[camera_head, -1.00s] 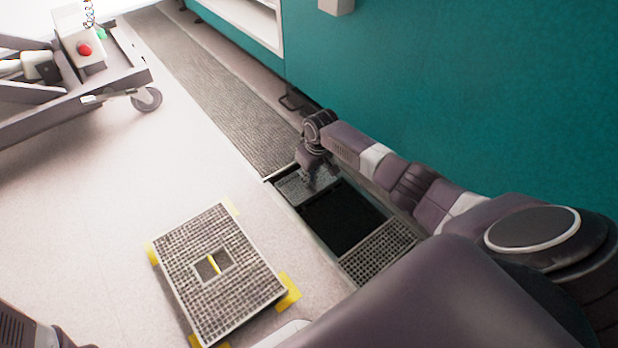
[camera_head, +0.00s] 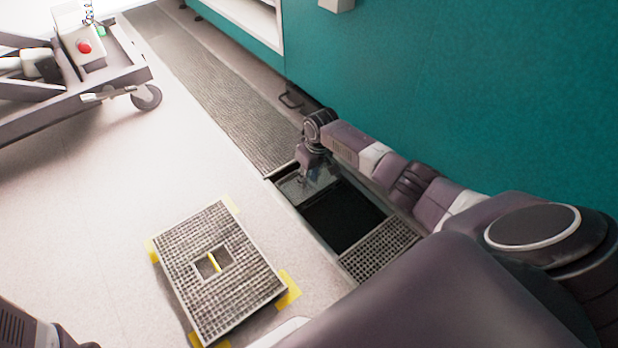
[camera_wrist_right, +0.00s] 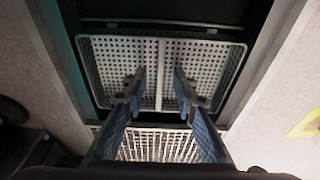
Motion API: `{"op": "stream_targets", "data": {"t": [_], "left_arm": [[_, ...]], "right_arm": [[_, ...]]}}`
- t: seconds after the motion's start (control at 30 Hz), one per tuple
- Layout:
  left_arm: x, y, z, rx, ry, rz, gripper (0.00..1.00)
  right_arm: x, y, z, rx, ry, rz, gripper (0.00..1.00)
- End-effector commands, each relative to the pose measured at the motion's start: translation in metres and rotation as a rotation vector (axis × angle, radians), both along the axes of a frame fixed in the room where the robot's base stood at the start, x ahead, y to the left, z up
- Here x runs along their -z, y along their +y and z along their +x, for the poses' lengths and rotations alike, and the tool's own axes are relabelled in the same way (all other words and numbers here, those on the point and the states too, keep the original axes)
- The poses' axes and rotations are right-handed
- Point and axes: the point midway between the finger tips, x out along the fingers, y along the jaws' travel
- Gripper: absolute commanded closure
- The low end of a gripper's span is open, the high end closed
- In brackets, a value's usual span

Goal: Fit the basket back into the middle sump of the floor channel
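The basket, a pale wire-rimmed tray with a perforated floor and a central bar, fills the upper middle of the right wrist view (camera_wrist_right: 205,58). In the head view it is a dim grey patch (camera_head: 292,187) at the far end of the uncovered stretch of the floor channel, partly hidden by my right gripper (camera_head: 318,180). In the wrist view, the two blue-grey fingers of that gripper (camera_wrist_right: 158,88) stand apart on either side of the bar, with visible gaps. The basket lies inside the channel walls; its exact seating depth is unclear. My left gripper is out of view.
A dark opening (camera_head: 343,217) lies on the near side of the basket. Gratings cover the channel beyond (camera_head: 225,95) and nearer me (camera_head: 380,250). A loose grate (camera_head: 225,285) lies on yellow floor marks. A wheeled cart (camera_head: 75,85) stands left; a teal wall (camera_head: 450,90) borders the channel.

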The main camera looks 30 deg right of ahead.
Motion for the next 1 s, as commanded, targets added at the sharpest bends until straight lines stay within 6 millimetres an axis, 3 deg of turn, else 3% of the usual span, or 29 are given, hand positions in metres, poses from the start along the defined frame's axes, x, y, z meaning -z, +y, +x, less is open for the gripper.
{"op": "stream_targets", "data": {"t": [0.2,0.37,0.8,1.0], "left_arm": [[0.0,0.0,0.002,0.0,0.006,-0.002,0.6],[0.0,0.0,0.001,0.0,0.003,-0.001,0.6],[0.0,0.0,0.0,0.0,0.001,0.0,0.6],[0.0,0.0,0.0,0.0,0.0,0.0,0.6]], "right_arm": [[-0.001,0.0,-0.001,0.0,0.001,0.0,0.74],[-0.015,-0.001,-0.003,-0.001,-0.001,0.0,0.74],[-0.097,-0.002,-0.019,-0.002,-0.002,-0.001,0.74],[-0.115,-0.002,-0.023,0.0,-0.001,0.0,0.74]]}}
